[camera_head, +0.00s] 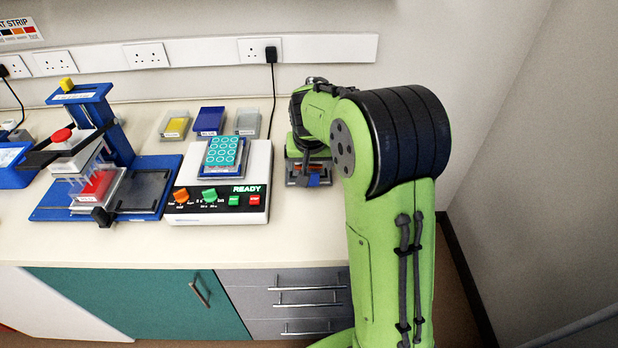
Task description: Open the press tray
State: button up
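The press is at the left of the bench, with a blue upright (119,147), a blue base plate (50,203) and a black lever with a red knob (62,135). A grey tray (144,192) lies on its base, with a black knob (101,216) at the front. A red-topped rack (98,186) stands under the white pipette head (75,160). My gripper (308,182) points down over the bench, right of the white READY machine and well apart from the press. Its fingers are small and partly hidden; something blue shows there. I cannot tell whether it holds anything.
The READY machine (257,180) with a teal plate (222,152) on top stands between my gripper and the press. Three small boxes (209,120) sit behind it. A blue bin (12,178) is at the far left. Bench front is clear.

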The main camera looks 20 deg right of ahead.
jog(key=b+x, duration=0.1)
jog(key=x, duration=0.7)
jog(key=shift+w+f, duration=0.1)
jog(key=shift+f, duration=0.15)
